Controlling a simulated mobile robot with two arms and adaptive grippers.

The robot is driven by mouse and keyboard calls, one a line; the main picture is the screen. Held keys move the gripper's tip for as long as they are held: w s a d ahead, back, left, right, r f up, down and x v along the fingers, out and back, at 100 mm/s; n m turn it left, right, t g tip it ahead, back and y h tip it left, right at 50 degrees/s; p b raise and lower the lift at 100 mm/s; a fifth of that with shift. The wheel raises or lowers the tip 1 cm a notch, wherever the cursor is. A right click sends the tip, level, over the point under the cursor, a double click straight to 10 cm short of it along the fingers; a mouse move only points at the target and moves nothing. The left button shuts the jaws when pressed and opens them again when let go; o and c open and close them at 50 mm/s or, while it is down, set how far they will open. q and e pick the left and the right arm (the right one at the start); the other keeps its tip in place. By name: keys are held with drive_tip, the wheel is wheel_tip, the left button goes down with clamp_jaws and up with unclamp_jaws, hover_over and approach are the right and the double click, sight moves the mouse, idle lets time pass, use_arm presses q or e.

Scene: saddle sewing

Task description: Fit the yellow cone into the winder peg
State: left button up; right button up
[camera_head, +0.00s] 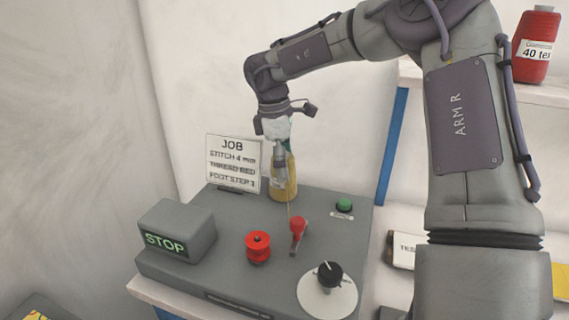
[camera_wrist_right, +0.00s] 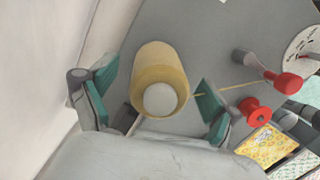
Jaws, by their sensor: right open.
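The yellow cone (camera_head: 287,183) stands upright on the grey machine top, near its back edge and beside the job card. The right wrist view shows the cone (camera_wrist_right: 158,62) end-on, with a pale round top. My right gripper (camera_head: 283,150) is above and around the cone's upper part, pointing down. In the right wrist view its teal-padded fingers are open, one on each side of the cone, with visible gaps. A thin yellow thread runs from the cone toward the red-knobbed lever. The winder peg cannot be made out; anything under the cone is hidden. My left gripper is not in view.
On the machine are a STOP box (camera_head: 176,231), a red bobbin (camera_head: 258,247), a red-knobbed lever (camera_head: 298,229), a black dial (camera_head: 329,274) and a green button (camera_head: 344,205). The JOB card (camera_head: 232,163) stands close behind. A red spool (camera_head: 535,45) sits on the right shelf.

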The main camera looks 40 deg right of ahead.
drive_tip(key=shift+w+a+r, duration=0.15)
drive_tip(key=shift+r, duration=1.15)
drive_tip(key=shift+w+a+r, duration=0.1)
drive_tip(key=shift+w+r, duration=0.05)
drive_tip(key=shift+r, duration=1.2)
drive_tip(key=shift+w+a+r, duration=0.15)
drive_tip(key=shift+r, duration=1.15)
